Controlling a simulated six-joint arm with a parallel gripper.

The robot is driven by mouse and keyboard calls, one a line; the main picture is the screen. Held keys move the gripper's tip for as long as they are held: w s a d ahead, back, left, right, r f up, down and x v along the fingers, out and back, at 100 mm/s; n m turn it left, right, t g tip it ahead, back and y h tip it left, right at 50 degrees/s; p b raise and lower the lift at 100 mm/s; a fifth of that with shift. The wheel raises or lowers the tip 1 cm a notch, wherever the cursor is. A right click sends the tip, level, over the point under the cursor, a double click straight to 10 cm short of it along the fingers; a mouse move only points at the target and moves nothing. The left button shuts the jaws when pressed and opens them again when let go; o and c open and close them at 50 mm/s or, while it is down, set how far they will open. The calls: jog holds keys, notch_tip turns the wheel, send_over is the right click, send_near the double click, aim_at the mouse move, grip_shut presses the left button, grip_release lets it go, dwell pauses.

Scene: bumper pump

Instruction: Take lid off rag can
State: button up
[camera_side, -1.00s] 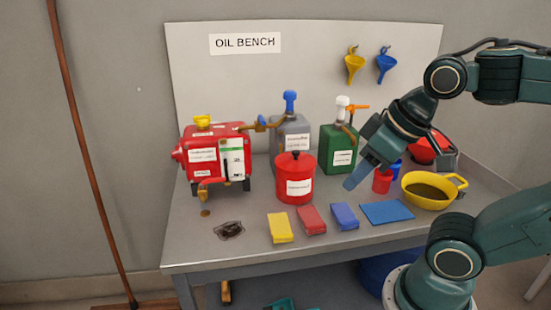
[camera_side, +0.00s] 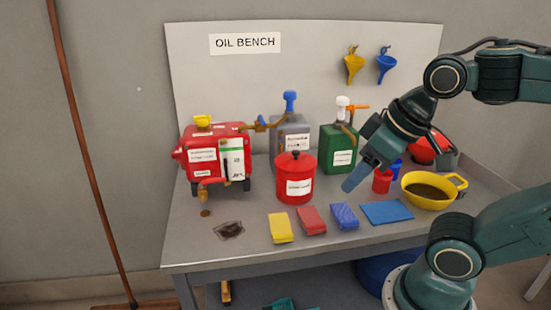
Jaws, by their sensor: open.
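The rag can is a red can (camera_side: 294,191) with a white label, standing upright on the bench near its middle.
Yellow, red and blue folded rags (camera_side: 313,219) and a flat blue cloth (camera_side: 387,212) lie in front. A yellow oil pan (camera_side: 430,190) is at right.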

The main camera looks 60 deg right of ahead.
jog(key=w+d+r+n+g, duration=0.1)
jog(key=w+d+r+n, duration=0.35)
jog(key=w, duration=0.45)
jog(key=n+g, duration=0.5)
jog(key=n, duration=0.9)
send_over(295, 151)
jog(key=shift+m, duration=0.25)
notch_tip(295, 151, down, 6)
jog(key=shift+r, duration=0.25)
jog(key=shift+f, duration=0.1)
jog(key=shift+f, duration=4.15)
